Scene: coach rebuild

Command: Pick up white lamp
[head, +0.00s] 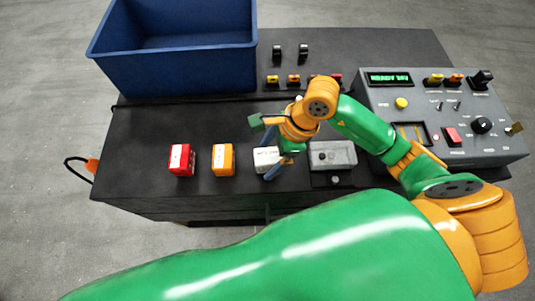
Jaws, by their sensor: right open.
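The white lamp (266,159) is a small pale block with dark lettering on the black bench, third in a row after a red block and an orange block. My right gripper (277,165) points down right at the lamp, with its fingers at the lamp's right side. The gripper is open. One finger overlaps the lamp's right part in the picture, and I cannot tell if it touches. My right wrist hides some of the bench behind. My left gripper does not show.
A red block (182,160) and an orange block (222,160) stand left of the lamp. A grey box (332,155) stands close on the right. A blue bin (180,70) is at the back left. A grey control panel (460,135) stands on the right. Small connectors lie behind.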

